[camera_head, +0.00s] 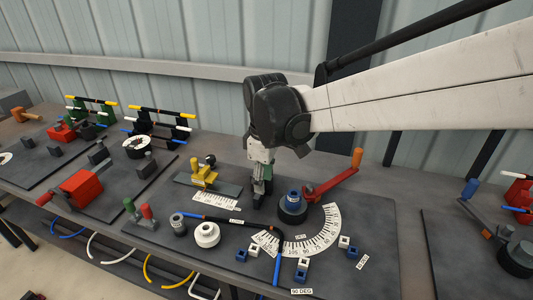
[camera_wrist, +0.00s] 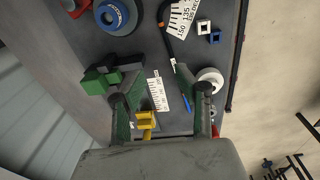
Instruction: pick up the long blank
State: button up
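Straight black rods with coloured ends rest in two racks at the back left in the head view: a yellow-ended rod (camera_head: 163,111) on the nearer rack and another yellow-ended rod (camera_head: 91,99) on the farther one. White-ended and blue-ended rods sit below them. No label tells which is the long blank; the yellow-ended ones look longest. A bent black rod with blue ends (camera_head: 232,220) lies on the bench, also in the wrist view (camera_wrist: 171,55). My gripper (camera_head: 262,196) points down over the middle bench, its fingers apart and empty in the wrist view (camera_wrist: 162,100).
A bending station surrounds my gripper: a white angle scale (camera_head: 318,236), a dark round die with a blue hub (camera_head: 293,203), a red lever (camera_head: 333,183), a white roller (camera_head: 206,234) and a yellow stop (camera_head: 204,174). A red block (camera_head: 82,189) stands to the left.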

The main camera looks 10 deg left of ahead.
jog(key=a+f+n, duration=0.2)
jog(key=a+f, duration=0.1)
jog(key=a, duration=0.2)
send_over(246, 223)
jog(key=shift+g, duration=0.3)
jog(key=f, duration=0.8)
jog(key=shift+w+d+f, duration=0.1)
jog(key=shift+w+f, duration=0.1)
jog(key=shift+f, duration=0.05)
jog(key=shift+s+f, duration=0.2)
jog(key=shift+f, duration=2.55)
jog(key=shift+c, duration=0.5)
grip_shut()
